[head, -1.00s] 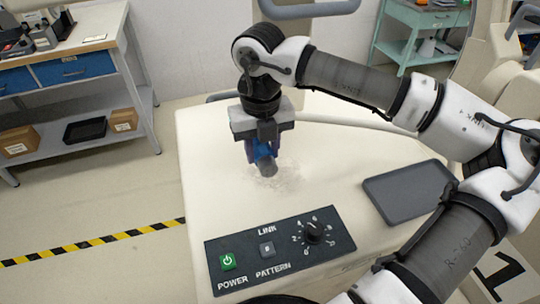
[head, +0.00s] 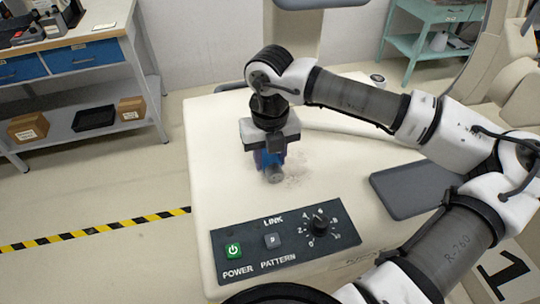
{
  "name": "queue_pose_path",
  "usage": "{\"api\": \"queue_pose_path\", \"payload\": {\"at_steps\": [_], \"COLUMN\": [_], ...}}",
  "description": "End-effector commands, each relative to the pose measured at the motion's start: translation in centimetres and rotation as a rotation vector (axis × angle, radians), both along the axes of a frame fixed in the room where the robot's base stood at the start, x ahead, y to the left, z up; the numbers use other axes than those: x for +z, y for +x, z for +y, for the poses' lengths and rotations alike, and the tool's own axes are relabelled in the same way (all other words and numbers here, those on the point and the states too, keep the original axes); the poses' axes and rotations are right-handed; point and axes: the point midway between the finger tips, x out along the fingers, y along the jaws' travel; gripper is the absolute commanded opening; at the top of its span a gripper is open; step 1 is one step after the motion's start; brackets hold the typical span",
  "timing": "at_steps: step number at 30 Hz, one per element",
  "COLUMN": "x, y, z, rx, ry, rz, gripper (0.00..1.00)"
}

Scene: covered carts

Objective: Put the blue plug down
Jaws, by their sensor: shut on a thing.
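The blue plug (head: 268,160) is in my gripper (head: 270,155), over the pale top of the covered cart (head: 225,190). Its blue body shows between the jaws, and its grey round end (head: 273,175) points down and toward the camera. The plug is tilted. My gripper is shut on it. I cannot tell whether the plug touches the cart top or hangs just above it.
A black control panel (head: 285,245) with a green power button, a pattern button and a knob lies at the cart's front. A grey tray (head: 410,190) lies to the right. A worn patch (head: 297,170) is beside the plug. The cart's left side is clear.

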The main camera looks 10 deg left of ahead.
Motion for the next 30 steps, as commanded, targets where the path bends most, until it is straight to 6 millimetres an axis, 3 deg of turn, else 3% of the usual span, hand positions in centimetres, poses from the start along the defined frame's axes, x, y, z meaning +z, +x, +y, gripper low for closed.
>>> {"api": "queue_pose_path", "payload": {"at_steps": [3,4,9,17,25,30], "x": [-0.4,-0.3,-0.2,-0.2,1.4,5.3], "y": [0.0,0.0,0.0,0.0,0.1,0.2], "z": [0.0,0.0,0.0,0.0,0.0,0.0], "rx": [0.000,0.000,0.000,0.000,-0.001,-0.004], "ry": [0.000,0.000,0.000,0.000,-0.002,-0.002], "rz": [-0.001,-0.001,-0.001,-0.001,-0.004,-0.006], "gripper": [0.03,0.37,0.57,0.57,0.57,0.57]}}
